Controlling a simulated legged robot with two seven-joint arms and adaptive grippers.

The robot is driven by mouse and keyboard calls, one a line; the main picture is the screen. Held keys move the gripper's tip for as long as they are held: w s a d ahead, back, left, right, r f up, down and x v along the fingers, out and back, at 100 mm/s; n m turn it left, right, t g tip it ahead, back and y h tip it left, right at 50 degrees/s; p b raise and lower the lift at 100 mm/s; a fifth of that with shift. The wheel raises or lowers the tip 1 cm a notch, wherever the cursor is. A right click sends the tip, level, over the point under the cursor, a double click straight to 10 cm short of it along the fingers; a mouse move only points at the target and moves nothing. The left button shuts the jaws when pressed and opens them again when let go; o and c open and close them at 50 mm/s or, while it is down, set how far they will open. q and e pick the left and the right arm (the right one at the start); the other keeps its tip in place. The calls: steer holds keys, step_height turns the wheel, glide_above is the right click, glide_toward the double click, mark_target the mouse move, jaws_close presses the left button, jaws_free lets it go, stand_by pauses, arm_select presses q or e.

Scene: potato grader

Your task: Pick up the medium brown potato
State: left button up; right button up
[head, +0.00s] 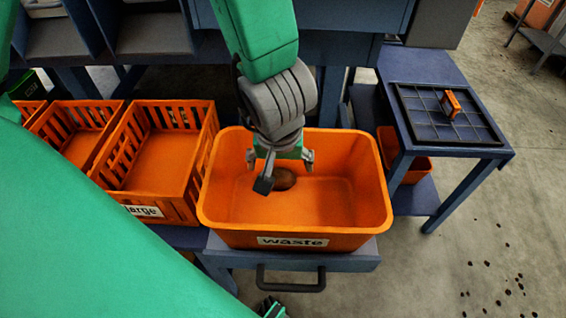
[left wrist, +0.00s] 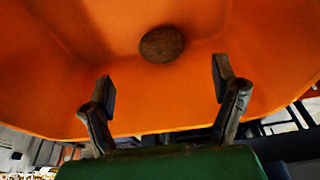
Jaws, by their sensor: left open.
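A brown potato (head: 285,180) lies on the floor of the orange bin labelled "waste" (head: 345,236), near its back wall. The potato also shows in the left wrist view (left wrist: 162,44), beyond the fingertips. My left gripper (head: 281,164) is over the bin, pointing down, with its fingers apart and nothing between them. In the left wrist view my left gripper (left wrist: 165,82) is open, and a gap shows between it and the potato. In the head view the gripper covers part of the potato. My right gripper is not clearly seen.
An orange slatted crate labelled "large" (head: 205,160) stands left of the bin, with another crate (head: 40,128) further left. The bin's walls surround the potato.

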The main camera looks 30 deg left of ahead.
mark_target(281, 175)
arm_select(q)
steer(key=b+x, duration=0.1)
steer(key=x, duration=0.3)
steer(key=shift+w+d+f+b, duration=0.1)
steer(key=shift+w+f+b, duration=0.1)
steer(key=shift+b, duration=0.2)
steer(key=b+x, duration=0.4)
steer(key=x, duration=0.1)
steer(key=shift+f, duration=0.15)
arm_select(e)
step_height(281, 175, down, 7)
steer(key=shift+w, duration=0.15)
arm_select(q)
steer(key=c, duration=1.3)
arm_select(e)
steer(key=shift+r, duration=0.1)
